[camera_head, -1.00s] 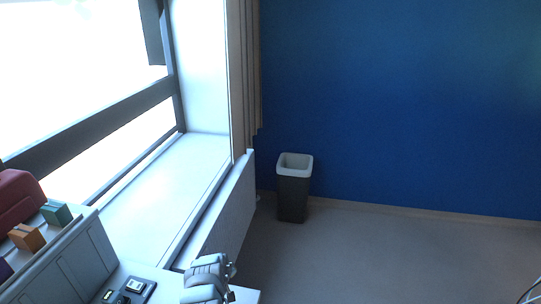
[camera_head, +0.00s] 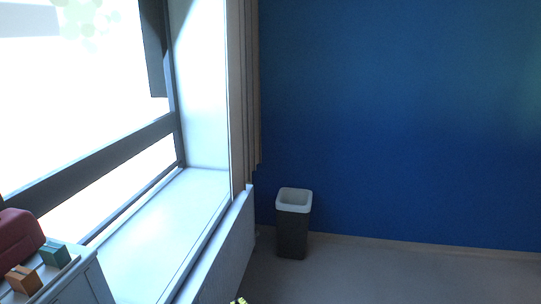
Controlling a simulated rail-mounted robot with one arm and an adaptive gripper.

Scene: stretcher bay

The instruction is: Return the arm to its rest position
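My arm and gripper do not clearly show in the head view. A small yellow-and-dark bit shows at the bottom edge, too little of it to tell what it is. Whether the gripper is open or shut, and where it is, is hidden from this view.
A dark bin with a pale rim (camera_head: 292,225) stands on the floor by the blue wall (camera_head: 400,120). A window sill (camera_head: 160,230) runs along the left. A red case (camera_head: 18,238), an orange box (camera_head: 23,280) and a green box (camera_head: 54,255) sit at lower left. The floor at right looks clear.

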